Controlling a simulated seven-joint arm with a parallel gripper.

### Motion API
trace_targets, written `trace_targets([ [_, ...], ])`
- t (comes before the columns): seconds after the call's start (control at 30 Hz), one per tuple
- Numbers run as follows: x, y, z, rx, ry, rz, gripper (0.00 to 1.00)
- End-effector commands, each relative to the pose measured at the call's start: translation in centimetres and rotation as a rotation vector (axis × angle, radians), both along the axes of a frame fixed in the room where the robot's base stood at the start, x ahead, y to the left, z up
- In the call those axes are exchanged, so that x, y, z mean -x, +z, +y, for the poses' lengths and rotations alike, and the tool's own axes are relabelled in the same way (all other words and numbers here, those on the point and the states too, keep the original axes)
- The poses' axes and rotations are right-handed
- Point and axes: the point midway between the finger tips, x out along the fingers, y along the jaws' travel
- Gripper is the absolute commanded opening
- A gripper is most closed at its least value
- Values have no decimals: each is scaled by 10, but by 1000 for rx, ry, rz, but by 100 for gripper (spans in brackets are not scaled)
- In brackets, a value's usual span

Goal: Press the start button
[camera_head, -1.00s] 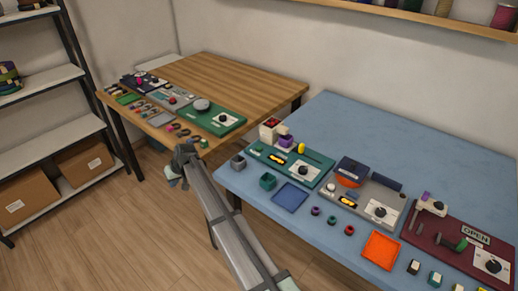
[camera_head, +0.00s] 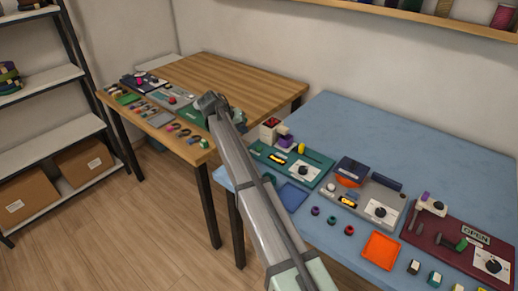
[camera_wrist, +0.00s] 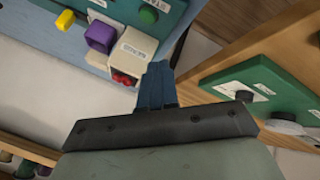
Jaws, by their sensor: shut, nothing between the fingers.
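A round green button (camera_wrist: 148,15) sits on a teal panel at the top of the wrist view, beside a partly cut-off label that seems to begin "STA". The teal panel (camera_head: 318,160) lies on the blue table; I cannot make out the green button in the head view. My gripper (camera_wrist: 158,66) has its blue fingers together and empty, apart from the button. In the head view my gripper (camera_head: 211,101) is in front of the wooden table's green board, its fingers hard to make out.
A cream box (camera_wrist: 125,58) with red on its end and a purple block (camera_wrist: 100,36) stand by the panel, near my fingertips in view. The blue table (camera_head: 350,115) and wooden table (camera_head: 240,75) have clear back areas. An orange tray (camera_head: 381,250) lies at the front.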

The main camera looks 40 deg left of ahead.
Motion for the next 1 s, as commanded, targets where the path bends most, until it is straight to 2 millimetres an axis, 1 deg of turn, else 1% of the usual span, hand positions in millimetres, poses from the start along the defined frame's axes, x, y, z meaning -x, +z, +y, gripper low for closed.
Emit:
trace_targets([
  [0.03, -9, 7, -10, 8, -32, -27, 0],
  [0.1, -19, 15, -21, 19, -72, -63, 0],
  [0.2, -28, 24, -33, 28, -114, -99, 0],
  [0.3, -34, 29, -39, 34, -138, -122, 0],
  [0.43, -36, 32, -42, 37, -150, -134, 0],
  [0.77, -36, 31, -42, 37, -149, -133, 0],
  [1.0, -36, 24, -42, 37, -148, -132, 0],
])
